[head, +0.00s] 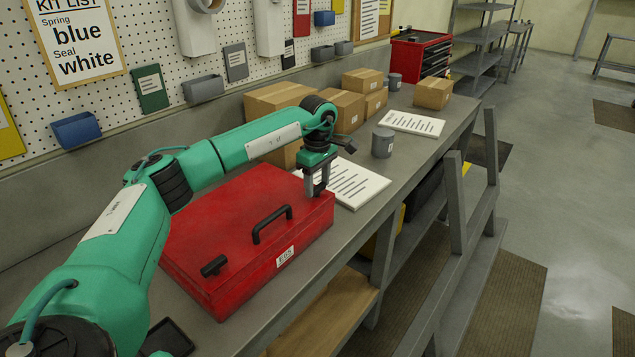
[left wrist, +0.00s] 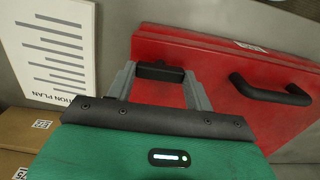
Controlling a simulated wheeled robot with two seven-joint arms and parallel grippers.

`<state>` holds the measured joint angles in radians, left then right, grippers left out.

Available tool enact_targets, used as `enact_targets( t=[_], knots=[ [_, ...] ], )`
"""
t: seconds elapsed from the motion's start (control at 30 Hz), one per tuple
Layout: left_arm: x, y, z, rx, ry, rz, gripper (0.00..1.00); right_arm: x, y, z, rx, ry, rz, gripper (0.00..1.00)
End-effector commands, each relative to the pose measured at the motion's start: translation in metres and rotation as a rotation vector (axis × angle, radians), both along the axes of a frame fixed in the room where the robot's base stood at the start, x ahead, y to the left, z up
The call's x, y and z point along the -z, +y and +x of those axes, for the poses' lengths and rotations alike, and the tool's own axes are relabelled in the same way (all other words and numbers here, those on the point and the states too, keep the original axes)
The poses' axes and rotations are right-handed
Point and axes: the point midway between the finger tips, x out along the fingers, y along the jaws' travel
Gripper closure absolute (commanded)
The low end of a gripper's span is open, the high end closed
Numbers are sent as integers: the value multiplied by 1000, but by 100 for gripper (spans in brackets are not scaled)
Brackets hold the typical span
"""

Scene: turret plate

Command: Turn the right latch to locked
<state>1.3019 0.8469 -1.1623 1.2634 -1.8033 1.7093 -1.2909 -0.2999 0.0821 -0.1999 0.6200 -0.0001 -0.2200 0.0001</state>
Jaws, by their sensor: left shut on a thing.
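The red case (head: 215,225) lies closed on the workbench, with a black handle (head: 272,224) on its lid and a black left latch (head: 214,265) near its near-left end. My left gripper (head: 317,190) points down at the far-right end of the lid. In the left wrist view, its grey fingers (left wrist: 159,86) are shut on the black right latch (left wrist: 160,71), one at each end. The latch bar spans from finger to finger, roughly in line with the handle (left wrist: 268,92). In the head view the gripper mostly hides this latch. My right gripper is out of view.
A printed sheet (head: 355,186) lies just beyond the case. Cardboard boxes (head: 343,110) stand along the back of the bench, with a grey canister (head: 382,142) to their right. A pegboard (head: 140,50) is behind. The bench edge runs close along the case's front.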

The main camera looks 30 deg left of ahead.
Motion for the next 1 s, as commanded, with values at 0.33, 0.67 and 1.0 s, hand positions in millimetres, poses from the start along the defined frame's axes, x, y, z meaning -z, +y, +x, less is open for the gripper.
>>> enact_targets(
  t=[0.33, 0.67, 1.0],
  knots=[
    [-1, 0, 0, 11, -2, 0, 70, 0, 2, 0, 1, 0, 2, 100],
    [-1, 0, 0, 10, -1, 0, 25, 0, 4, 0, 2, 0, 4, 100],
    [-13, 0, 1, 10, -5, 0, 25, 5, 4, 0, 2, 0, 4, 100]
  ],
)
